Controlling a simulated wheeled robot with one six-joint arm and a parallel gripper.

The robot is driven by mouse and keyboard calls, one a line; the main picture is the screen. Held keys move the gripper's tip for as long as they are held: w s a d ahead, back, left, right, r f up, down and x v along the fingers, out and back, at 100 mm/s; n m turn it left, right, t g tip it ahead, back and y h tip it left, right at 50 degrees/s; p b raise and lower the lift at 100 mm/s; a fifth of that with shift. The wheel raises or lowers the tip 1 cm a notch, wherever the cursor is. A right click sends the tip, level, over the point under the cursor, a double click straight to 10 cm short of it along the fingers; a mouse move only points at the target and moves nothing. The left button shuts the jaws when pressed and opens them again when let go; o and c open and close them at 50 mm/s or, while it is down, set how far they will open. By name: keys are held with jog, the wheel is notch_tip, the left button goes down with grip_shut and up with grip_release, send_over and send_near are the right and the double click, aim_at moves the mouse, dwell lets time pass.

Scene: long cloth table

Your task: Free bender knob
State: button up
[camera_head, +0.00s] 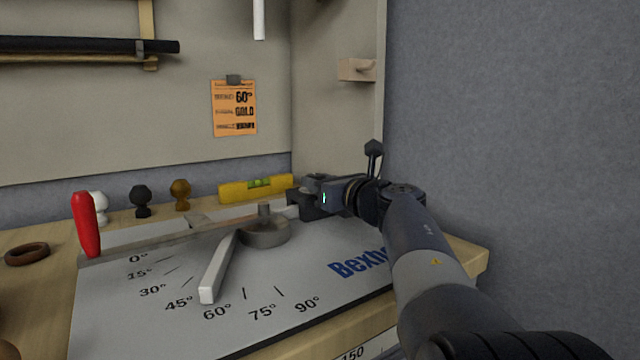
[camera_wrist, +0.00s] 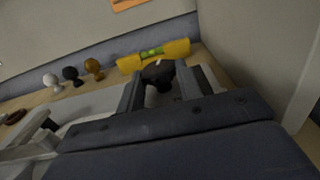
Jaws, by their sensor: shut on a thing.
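The bender (camera_head: 330,235) is a pale plate with angle marks from 0° to 90° and a round central hub (camera_head: 264,232). Its lever with the red handle (camera_head: 86,225) lies near the 0° mark. A pale bar (camera_head: 220,268) runs from the hub to between the 45° and 60° marks. My gripper (camera_head: 300,203) is at the plate's back right. In the wrist view, my gripper (camera_wrist: 160,90) is shut on a dark knob (camera_wrist: 158,73) between its fingers. The knob's lower part is hidden, and in the head view the gripper hides it.
White (camera_head: 98,207), black (camera_head: 141,200) and gold (camera_head: 180,194) knobs stand along the table's back. A yellow level (camera_head: 256,188) lies close behind my gripper. An orange note (camera_head: 234,108) reads 60° and GOLD. A brown ring (camera_head: 27,254) lies left. A side panel (camera_head: 340,120) rises behind.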

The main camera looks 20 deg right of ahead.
jog(key=shift+d+f+n+y, duration=0.15)
jog(key=shift+n+y, duration=0.45)
jog(key=shift+y, duration=0.3)
jog(key=shift+g+y, duration=0.3)
jog(key=o, duration=1)
jog(key=shift+p, duration=0.3)
jog(key=p+v, duration=0.2)
jog(key=v, duration=0.7)
jog(key=shift+s+d, duration=0.15)
jog(key=shift+s, duration=0.05)
jog(key=shift+s+d, duration=0.15)
jog(key=shift+s, duration=0.45)
jog(key=shift+w, duration=0.1)
